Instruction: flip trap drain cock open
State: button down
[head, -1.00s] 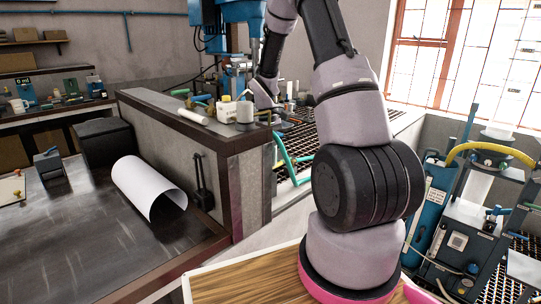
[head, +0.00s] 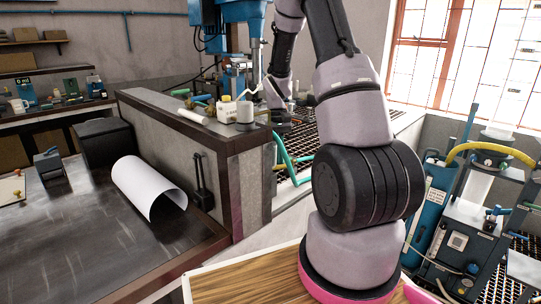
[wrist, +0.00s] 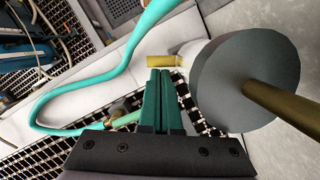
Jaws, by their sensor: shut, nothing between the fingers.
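My gripper (wrist: 163,74) has its two green fingers together, with nothing between them. In the wrist view, a brass fitting (wrist: 119,113) with a short greenish stem lies left of the fingers, low over the grating; it may be the drain cock, but I cannot be sure. A short brass cylinder (wrist: 161,61) shows just beyond the fingertips, apparently beside a white part. A grey round body (wrist: 235,88) with a brass rod (wrist: 285,105) stands close on the right. No cock lever can be told clearly. In the head view, the gripper and cock cannot be made out.
A teal hose (wrist: 95,78) loops left of the fingers; it also shows in the head view (head: 286,158). Black grating (wrist: 40,150) lies below. A low wall (head: 190,130) with bottles on top (head: 226,109) stands left of the arm. Blue equipment (head: 240,15) rises behind.

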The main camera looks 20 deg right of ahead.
jog(key=m, duration=0.2)
jog(key=s+m, duration=0.1)
jog(key=s+m+y, duration=0.1)
jog(key=m, duration=0.1)
jog(key=shift+s+d+m+t, duration=0.15)
jog(key=shift+s+m+t, duration=0.1)
jog(key=shift+m+t, duration=0.05)
jog(key=s+m, duration=0.1)
jog(key=m, duration=0.1)
jog(key=s+a+m+y, duration=0.1)
jog(key=m, duration=0.2)
jog(key=shift+s+t, duration=0.2)
jog(key=shift+t, duration=0.2)
dwell(0.3)
jog(key=w+d+r, duration=0.2)
jog(key=d+r, duration=0.3)
jog(key=r, duration=0.5)
jog(key=shift+w+d+r, duration=0.2)
jog(key=shift+d+r, duration=0.05)
jog(key=shift+r, duration=0.1)
